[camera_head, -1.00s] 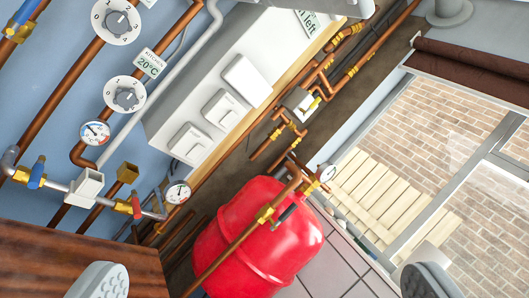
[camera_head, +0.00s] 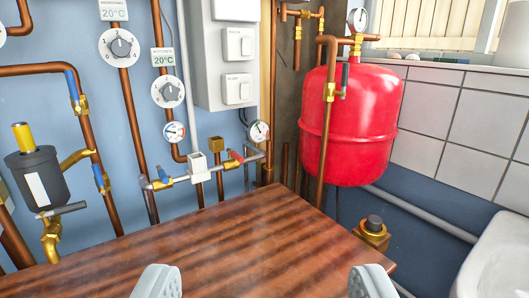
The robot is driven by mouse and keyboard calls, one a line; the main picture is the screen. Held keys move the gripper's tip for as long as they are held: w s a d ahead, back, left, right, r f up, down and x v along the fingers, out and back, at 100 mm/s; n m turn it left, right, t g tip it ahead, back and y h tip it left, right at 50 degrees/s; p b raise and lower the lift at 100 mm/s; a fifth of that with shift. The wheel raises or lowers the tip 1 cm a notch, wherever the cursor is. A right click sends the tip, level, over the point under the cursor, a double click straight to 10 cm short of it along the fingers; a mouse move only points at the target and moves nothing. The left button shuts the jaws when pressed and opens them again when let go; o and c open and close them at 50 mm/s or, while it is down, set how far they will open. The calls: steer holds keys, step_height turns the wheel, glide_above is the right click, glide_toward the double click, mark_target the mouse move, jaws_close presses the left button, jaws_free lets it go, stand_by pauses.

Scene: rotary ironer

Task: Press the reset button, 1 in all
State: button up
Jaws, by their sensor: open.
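I cannot pick out a part marked as a reset button. A grey-white switch panel (camera_head: 207,75) hangs on the blue wall at top centre. It carries an upper rocker switch (camera_head: 238,43) and a lower rocker switch (camera_head: 238,90), with labels too small to read surely. A black round cap on a brass fitting (camera_head: 373,224) sits low at the right; I cannot tell what it is. My gripper (camera_head: 263,284) shows two grey ridged fingertips at the bottom edge, wide apart and empty. It is apart from the panel and the black cap.
A wooden top (camera_head: 215,245) fills the lower middle. A red tank (camera_head: 350,125) stands behind it at the right. Copper pipes, dials (camera_head: 168,91) and gauges (camera_head: 259,131) line the wall. A black canister (camera_head: 37,180) is at the left and a white basin (camera_head: 500,258) at lower right.

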jaws_close()
stand_by(1.4)
